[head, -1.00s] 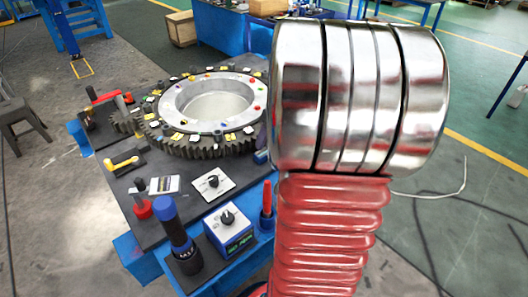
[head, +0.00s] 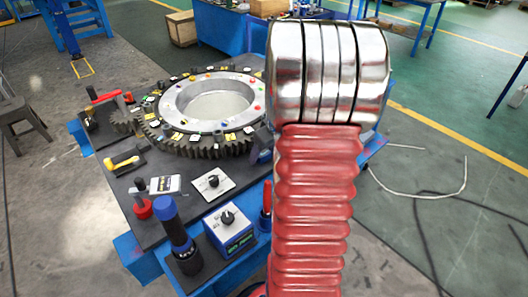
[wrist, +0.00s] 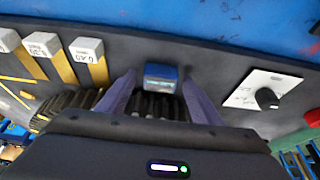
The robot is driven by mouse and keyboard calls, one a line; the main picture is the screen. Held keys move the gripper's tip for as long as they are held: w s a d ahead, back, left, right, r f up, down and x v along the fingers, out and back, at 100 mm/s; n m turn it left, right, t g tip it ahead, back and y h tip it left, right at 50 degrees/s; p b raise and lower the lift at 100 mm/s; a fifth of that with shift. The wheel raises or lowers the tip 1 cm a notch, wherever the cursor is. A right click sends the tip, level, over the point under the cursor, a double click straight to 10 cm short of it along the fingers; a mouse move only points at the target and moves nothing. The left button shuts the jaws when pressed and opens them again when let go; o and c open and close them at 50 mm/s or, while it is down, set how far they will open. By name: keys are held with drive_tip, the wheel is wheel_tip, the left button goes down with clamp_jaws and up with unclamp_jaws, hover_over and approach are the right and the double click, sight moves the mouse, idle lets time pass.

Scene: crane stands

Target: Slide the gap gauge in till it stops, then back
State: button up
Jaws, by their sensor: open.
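My gripper (wrist: 158,85) shows in the wrist view with its two purple-grey fingers apart. A small blue block with a pale label (wrist: 161,72) sits between the fingertips, with a visible space to each finger. Dark ribbed metal (wrist: 158,106) lies below it. White blocks with brass strips, gap gauges by their look, stand to the left; one (wrist: 88,48) reads about 0.40 and another (wrist: 42,44) about 0.30. In the head view my arm hides most of the gripper. I cannot tell which piece is the task's gauge.
A large toothed ring (head: 205,149) lies on the dark bench (head: 130,190). A card with a black knob (head: 213,182), a blue-white switch box (head: 230,230), a black-blue torch (head: 175,235) and a red-handled tool (head: 267,205) stand nearer. The card also shows right of the gripper (wrist: 250,87).

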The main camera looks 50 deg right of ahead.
clamp_jaws()
idle(0.7)
